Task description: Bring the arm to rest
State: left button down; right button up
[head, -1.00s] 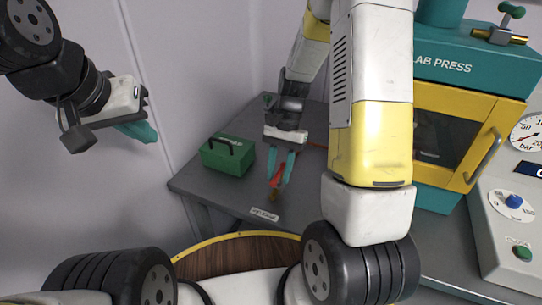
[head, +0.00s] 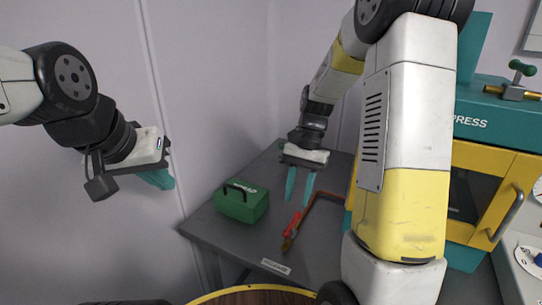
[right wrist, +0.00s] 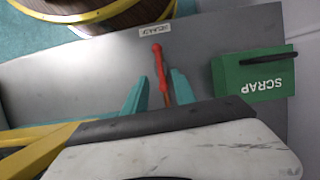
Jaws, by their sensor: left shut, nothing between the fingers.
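My left gripper (head: 160,180) hangs in the air at the left of the head view, over no surface that I can see. Its teal fingers are together and empty. My right gripper (head: 299,200) is above the grey table, pointing down, with its two teal fingers apart and nothing held. Its fingers also show in the right wrist view (right wrist: 157,92). A red-handled tool (head: 292,226) with a thin brownish bent frame lies on the table near the right fingertips. Its red handle shows between and beyond the fingers in the right wrist view (right wrist: 159,66).
A green SCRAP box (head: 240,204) with a black handle stands on the grey table (head: 222,236), left of my right gripper. A white label (head: 275,267) is at the table's front edge. A teal and yellow lab press (head: 490,190) stands at right. A round wooden top (head: 255,298) is in front.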

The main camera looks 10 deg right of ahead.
jog(key=s+r+n+t, duration=0.7)
jog(key=s+r+t, duration=0.2)
jog(key=s+r, duration=0.4)
notch_tip(320, 180, up, 3)
jog(key=shift+s+t, duration=0.15)
jog(key=shift+t, duration=0.15)
